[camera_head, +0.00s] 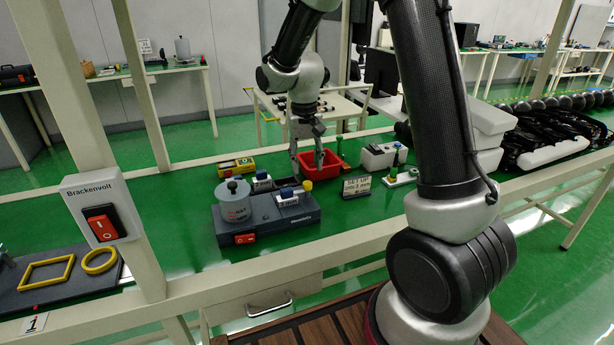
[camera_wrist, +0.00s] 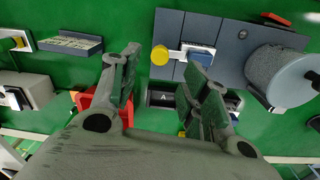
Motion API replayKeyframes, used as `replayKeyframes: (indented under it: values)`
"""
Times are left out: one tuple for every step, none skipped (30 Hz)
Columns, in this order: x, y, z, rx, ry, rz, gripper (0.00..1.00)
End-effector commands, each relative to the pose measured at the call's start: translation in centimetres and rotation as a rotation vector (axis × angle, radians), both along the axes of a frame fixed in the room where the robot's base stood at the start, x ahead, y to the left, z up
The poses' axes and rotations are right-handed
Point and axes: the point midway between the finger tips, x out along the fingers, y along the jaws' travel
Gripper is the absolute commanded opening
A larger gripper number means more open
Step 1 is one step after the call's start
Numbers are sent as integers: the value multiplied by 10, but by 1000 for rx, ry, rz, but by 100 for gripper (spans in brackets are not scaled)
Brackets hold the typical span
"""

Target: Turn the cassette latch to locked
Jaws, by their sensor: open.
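A grey instrument base (camera_head: 268,216) stands on the green bench. It carries a lidded grey cylinder (camera_head: 234,203), a red switch (camera_head: 245,238) and a small white-and-blue fitting (camera_head: 287,196) with a yellow knob (camera_head: 307,185). In the wrist view, the base (camera_wrist: 228,40) is at upper right, with the yellow knob (camera_wrist: 159,55) left of the blue-topped fitting (camera_wrist: 201,53). A black piece marked A (camera_wrist: 163,99) lies between and beyond my fingers. I cannot tell for certain which part is the cassette latch. My gripper (camera_head: 307,158) is open and empty, pointing down above the bench behind the base.
A red bin (camera_head: 329,166) stands close beside my gripper. A yellow-and-black device (camera_head: 237,167) lies behind the base. A small sign (camera_head: 356,187) and a white box (camera_head: 383,156) stand to the right. Bare green bench lies at the base's front right.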

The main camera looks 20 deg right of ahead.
Motion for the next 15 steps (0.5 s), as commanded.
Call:
replayKeyframes:
  values:
    - [1,1,12,1,-4,0,46]
    - [1,1,18,0,-4,0,46]
    - [1,1,25,1,-4,0,46]
    - [1,1,30,0,-3,0,46]
    - [1,1,35,0,-3,0,46]
    - [1,1,40,1,-2,0,46]
    - [1,1,44,1,-2,0,46]
    - [1,2,46,0,-3,0,46]
    - [1,2,49,0,-1,0,46]
    - [0,2,51,0,0,0,46]
    - [0,2,52,0,0,0,46]
    - [0,2,53,0,1,0,46]
    - [0,2,53,0,1,0,46]
    - [0,2,53,0,1,0,46]
    - [0,2,53,0,1,0,46]
